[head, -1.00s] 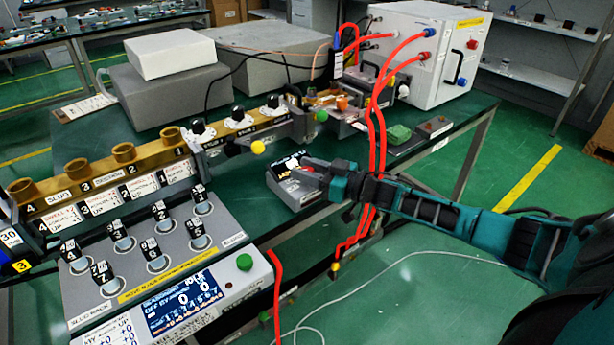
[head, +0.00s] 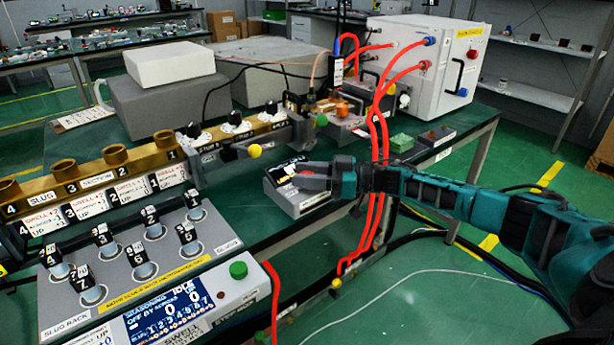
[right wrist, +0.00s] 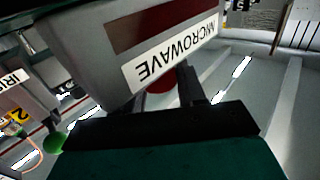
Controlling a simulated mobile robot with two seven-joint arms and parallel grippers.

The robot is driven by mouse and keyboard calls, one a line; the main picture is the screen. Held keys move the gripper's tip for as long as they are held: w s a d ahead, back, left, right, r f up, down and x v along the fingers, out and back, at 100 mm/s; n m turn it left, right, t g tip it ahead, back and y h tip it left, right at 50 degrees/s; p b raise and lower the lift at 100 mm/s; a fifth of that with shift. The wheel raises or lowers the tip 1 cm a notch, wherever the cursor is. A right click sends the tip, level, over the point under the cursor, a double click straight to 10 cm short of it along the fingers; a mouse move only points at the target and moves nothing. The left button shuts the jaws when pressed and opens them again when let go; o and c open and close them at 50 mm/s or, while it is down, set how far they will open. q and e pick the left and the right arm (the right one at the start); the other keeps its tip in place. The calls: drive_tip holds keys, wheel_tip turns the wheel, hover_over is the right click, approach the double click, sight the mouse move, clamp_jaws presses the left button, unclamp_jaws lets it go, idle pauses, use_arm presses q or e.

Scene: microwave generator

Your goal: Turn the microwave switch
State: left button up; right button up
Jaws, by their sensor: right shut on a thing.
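The microwave switch box (head: 300,204) is a small grey box on the green bench, near its front edge. In the right wrist view the box (right wrist: 85,45) carries a white MICROWAVE label, seen upside down, and a dark red panel. My right gripper (head: 300,178) reaches in from the right and lies over the top of this box. In the right wrist view my right gripper (right wrist: 162,90) has its two fingers at a red switch (right wrist: 160,100) beside the label. It is shut on that switch, which is mostly hidden by the fingers. My left gripper is not in view.
Red hoses (head: 378,150) hang close to my right forearm. A brass waveguide with a yellow-knobbed lever (head: 254,150) stands left of the box. A slug rack (head: 215,262) is at front left.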

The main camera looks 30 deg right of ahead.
drive_tip(key=o, duration=0.9)
drive_tip(key=shift+o, duration=0.2)
drive_tip(key=v, duration=1.3)
